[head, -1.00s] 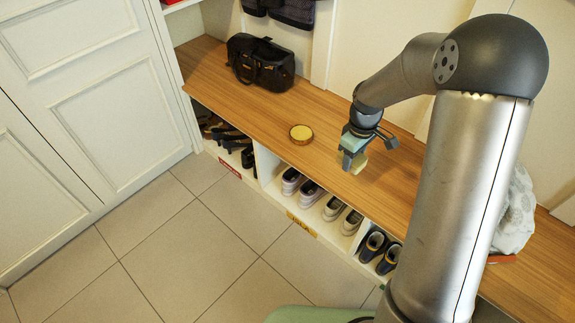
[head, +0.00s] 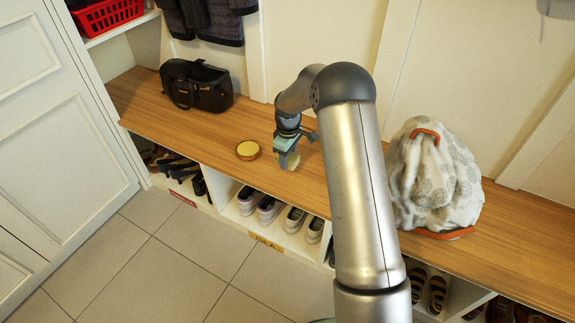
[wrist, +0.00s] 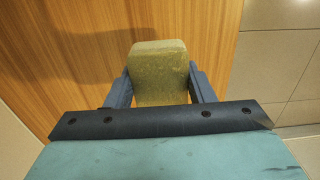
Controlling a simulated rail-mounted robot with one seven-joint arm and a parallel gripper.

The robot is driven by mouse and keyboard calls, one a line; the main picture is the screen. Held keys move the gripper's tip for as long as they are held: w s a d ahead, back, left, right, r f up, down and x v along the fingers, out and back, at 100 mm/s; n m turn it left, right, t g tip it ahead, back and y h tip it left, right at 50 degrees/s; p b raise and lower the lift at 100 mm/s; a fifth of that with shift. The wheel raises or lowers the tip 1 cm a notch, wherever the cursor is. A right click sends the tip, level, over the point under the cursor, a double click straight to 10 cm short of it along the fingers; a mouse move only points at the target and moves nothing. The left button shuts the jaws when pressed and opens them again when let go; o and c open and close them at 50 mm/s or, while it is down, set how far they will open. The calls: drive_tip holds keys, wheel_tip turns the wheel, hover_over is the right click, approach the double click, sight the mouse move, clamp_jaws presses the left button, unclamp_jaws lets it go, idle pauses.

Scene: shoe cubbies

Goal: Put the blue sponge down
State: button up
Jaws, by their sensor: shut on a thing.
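My gripper (head: 287,158) is over the wooden bench top (head: 330,186), near its front edge. It is shut on a sponge (wrist: 160,72), which looks yellow-olive rather than blue in the wrist view. There the sponge sits between the two dark fingers and sticks out past their tips, with wood grain around it. In the head view the sponge is a small pale patch (head: 293,162) partly hidden by the fingers. I cannot tell for sure whether its lower end touches the bench.
A round yellow-topped tin (head: 248,149) is on the bench left of my gripper. A black bag (head: 197,86) stands farther left and a patterned drawstring bag (head: 435,178) to the right. Cubbies with shoes (head: 268,208) are below. Bench wood between the tin and the black bag is clear.

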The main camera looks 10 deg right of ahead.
sight(288, 163)
drive_tip(key=shift+w+f, duration=0.2)
drive_tip(key=shift+f, duration=0.05)
drive_tip(key=shift+w+f+b, duration=0.1)
drive_tip(key=shift+f+b, duration=0.3)
drive_tip(key=shift+f, duration=1.15)
drive_tip(key=shift+f, duration=0.15)
drive_tip(key=o, duration=0.9)
